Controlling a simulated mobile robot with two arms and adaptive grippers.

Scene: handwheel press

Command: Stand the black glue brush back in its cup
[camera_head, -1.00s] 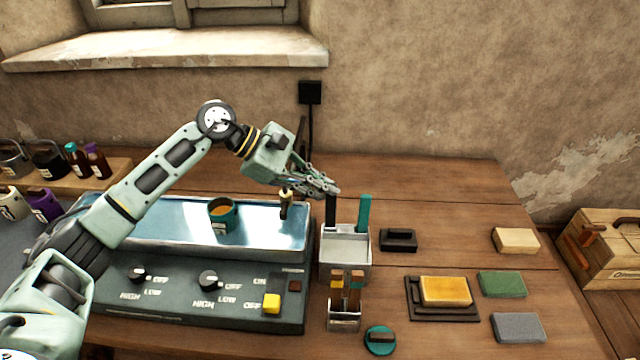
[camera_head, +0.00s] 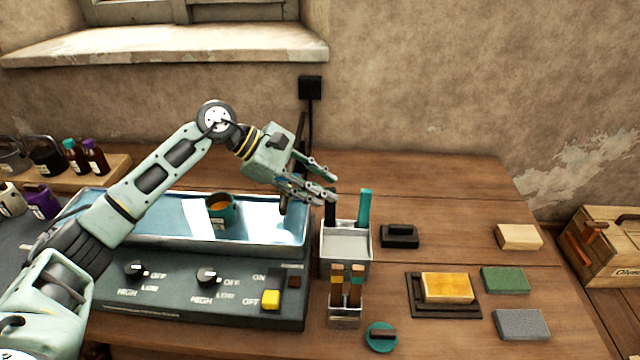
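A black upright handle (camera_head: 330,209), which looks like the black glue brush, stands at the back left of the pale open-topped holder (camera_head: 346,245). Its lower part is hidden by the holder wall, so I cannot tell how deep it sits. A teal handle (camera_head: 364,206) stands at the holder's back right. My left gripper (camera_head: 331,187) is open just above and behind the black handle, its fingers spread. I see nothing between the fingers; contact with the handle is unclear. My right gripper is not in view.
A teal pot (camera_head: 221,209) stands in the metal bath (camera_head: 166,222) left of the holder. A smaller brush rack (camera_head: 344,316) is in front. A black block (camera_head: 399,236) and several coloured pads (camera_head: 447,287) lie to the right, with bare table between.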

